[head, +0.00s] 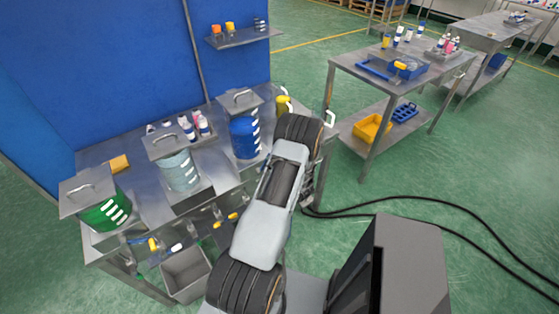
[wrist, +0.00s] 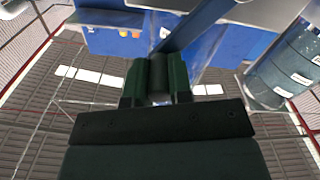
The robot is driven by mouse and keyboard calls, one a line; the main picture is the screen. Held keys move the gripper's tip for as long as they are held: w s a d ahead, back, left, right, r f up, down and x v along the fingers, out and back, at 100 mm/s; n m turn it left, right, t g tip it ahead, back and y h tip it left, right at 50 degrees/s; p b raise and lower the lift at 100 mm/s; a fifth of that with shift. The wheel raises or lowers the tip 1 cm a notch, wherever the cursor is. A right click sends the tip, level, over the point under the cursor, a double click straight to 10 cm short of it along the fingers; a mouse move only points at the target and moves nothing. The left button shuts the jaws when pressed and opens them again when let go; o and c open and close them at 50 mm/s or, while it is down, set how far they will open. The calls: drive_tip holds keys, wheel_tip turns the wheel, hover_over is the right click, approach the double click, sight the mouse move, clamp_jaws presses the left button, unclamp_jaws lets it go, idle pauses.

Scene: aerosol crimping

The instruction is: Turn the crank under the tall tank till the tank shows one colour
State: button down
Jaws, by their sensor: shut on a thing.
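In the wrist view my gripper (wrist: 158,92) is shut on a short dark grey cylindrical piece (wrist: 158,68), which looks like the crank's handle. A long blue-grey bar (wrist: 197,24) slants up and right behind it. A blue-teal tank with white marks (wrist: 285,66) stands at the right edge, cut off by the frame. In the head view a green tank (head: 101,214), a pale grey-blue tank (head: 179,171) and a dark blue tank (head: 243,136) stand on the steel bench, each with a grey lid. My arm hides the gripper and the crank there.
A yellow container (head: 283,104) stands at the bench's right end, close to my arm. A grey bin (head: 186,272) sits below the bench front. A second table (head: 345,62) with a yellow tray (head: 371,128) stands to the right. Black cables lie on the green floor.

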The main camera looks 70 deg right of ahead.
drive_tip(key=shift+s+d, duration=0.1)
drive_tip(key=shift+d, duration=0.05)
idle(0.3)
drive_tip(key=c, duration=1)
unclamp_jaws()
drive_tip(key=shift+c, duration=0.2)
drive_tip(key=b+v, duration=0.2)
drive_tip(key=v, duration=1.1)
drive_tip(key=shift+s+a+b, duration=0.3)
drive_tip(key=shift+b, duration=0.1)
